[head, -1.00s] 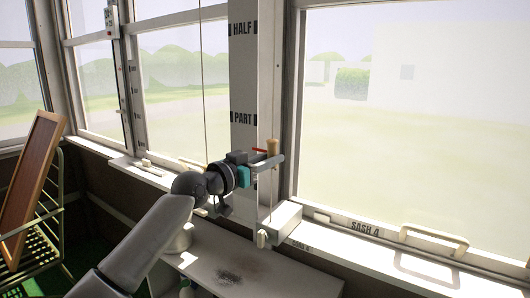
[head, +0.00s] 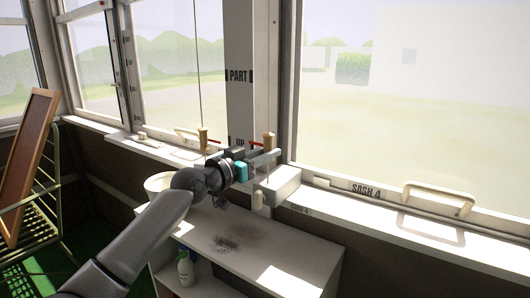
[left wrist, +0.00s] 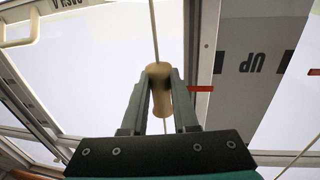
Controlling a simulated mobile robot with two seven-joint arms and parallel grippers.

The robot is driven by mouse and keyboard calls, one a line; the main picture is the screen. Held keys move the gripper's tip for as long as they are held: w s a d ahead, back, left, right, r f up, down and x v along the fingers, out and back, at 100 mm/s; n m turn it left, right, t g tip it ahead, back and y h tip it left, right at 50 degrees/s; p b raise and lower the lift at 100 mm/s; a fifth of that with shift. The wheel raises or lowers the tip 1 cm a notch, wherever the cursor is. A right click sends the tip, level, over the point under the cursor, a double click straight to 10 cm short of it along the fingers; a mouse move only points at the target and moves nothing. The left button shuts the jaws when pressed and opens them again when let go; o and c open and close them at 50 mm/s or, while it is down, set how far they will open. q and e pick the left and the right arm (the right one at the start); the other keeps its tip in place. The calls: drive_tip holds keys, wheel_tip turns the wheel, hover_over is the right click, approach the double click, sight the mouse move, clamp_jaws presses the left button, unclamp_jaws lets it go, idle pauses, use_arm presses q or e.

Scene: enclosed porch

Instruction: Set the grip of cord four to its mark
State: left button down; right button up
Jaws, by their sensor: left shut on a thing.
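My left gripper (head: 266,157) is shut on a tan wooden grip (head: 268,141) on a thin cord beside the white post. In the left wrist view the grip (left wrist: 160,88) stands between the two fingers (left wrist: 158,98), with the cord running above and below it. A red pointer (left wrist: 200,89) beside the grip reaches toward the post, near the height of the UP mark (left wrist: 252,62). In the head view the UP mark (head: 238,141) is partly hidden behind my gripper, and the PART mark (head: 238,76) is higher. My right gripper is out of view.
A second tan grip (head: 203,140) hangs on another cord to the left. A white box (head: 279,184) sits on the sill under the held grip. A white shelf (head: 285,243) stands below, holding a bottle (head: 185,269). A sash handle (head: 438,196) is at the right.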

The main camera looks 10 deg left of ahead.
use_arm(q)
drive_tip(key=shift+d+f, duration=0.15)
drive_tip(key=shift+f, duration=0.75)
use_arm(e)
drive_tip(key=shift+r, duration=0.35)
use_arm(q)
drive_tip(key=c, duration=1.1)
unclamp_jaws()
drive_tip(key=shift+w, duration=0.1)
drive_tip(key=shift+o, duration=0.8)
drive_tip(key=shift+w+d+f, duration=0.15)
drive_tip(key=shift+w+f, duration=0.05)
drive_tip(key=shift+w, duration=0.05)
drive_tip(key=shift+o, duration=0.8)
drive_tip(key=shift+w+r, duration=0.1)
drive_tip(key=shift+o, duration=0.5)
drive_tip(key=shift+r, duration=0.25)
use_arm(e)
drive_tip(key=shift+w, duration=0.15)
